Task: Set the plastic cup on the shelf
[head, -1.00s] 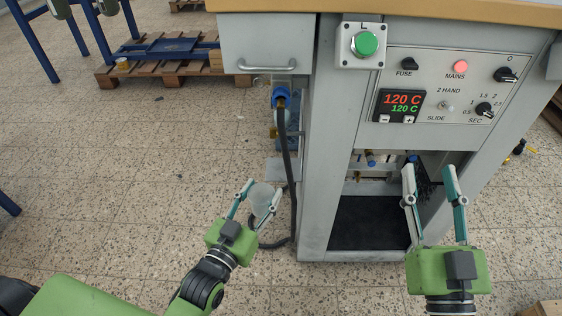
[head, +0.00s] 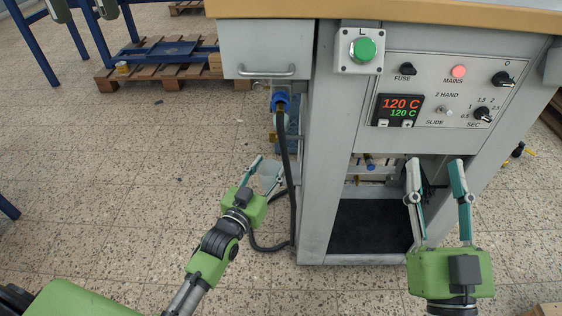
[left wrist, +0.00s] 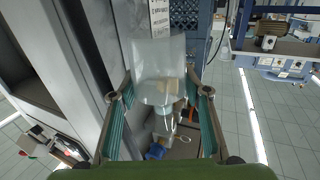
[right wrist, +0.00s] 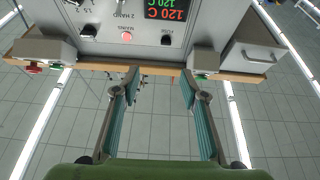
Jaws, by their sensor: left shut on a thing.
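The plastic cup (head: 270,171) is clear and partly hidden between the fingers of my left gripper (head: 268,165). In the left wrist view the cup (left wrist: 158,68) stands out beyond the fingertips. My left gripper is shut on it, in the air left of the machine's front leg. My right gripper (head: 436,165) is open and empty in front of the machine's lower opening; its fingers also show apart in the right wrist view (right wrist: 160,85). A low shelf with a dark surface (head: 368,226) lies inside that opening. I cannot tell whether this is the task's shelf.
The grey machine (head: 318,150) has a control panel (head: 450,88) and a green button (head: 363,48). A dark hose (head: 287,165) hangs close by my left gripper. A drawer (head: 265,50) is above. A wooden pallet (head: 150,72) lies at the back left.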

